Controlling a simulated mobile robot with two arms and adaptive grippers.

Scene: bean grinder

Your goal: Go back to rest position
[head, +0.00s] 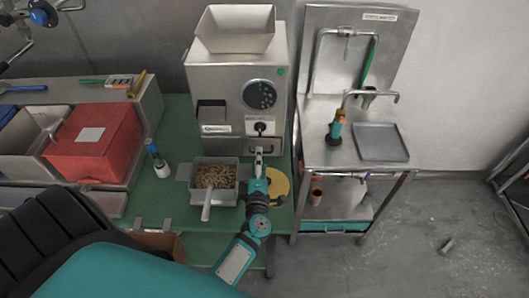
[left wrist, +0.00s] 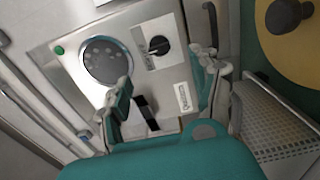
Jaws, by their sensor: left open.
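The steel bean grinder (head: 205,80) stands at the back of the green table, with a wide hopper on top. Its front panel has a round dark grille, a black knob and a small handle below. My left gripper (head: 259,155) is directly in front of the lower panel. In the left wrist view, my left gripper (left wrist: 162,80) has its fingers apart, with the panel (left wrist: 75,85) and black knob (left wrist: 158,45) visible beyond. Nothing shows held between the fingers. I cannot tell whether a finger touches the panel. My right gripper is not in view.
A metal container of beans (head: 229,196) with a scoop sits left of my arm. A yellow disc (head: 279,181) lies close on its right. A small bottle (head: 160,166) and red box (head: 100,145) are further left. A steel sink stand (head: 350,155) stands right.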

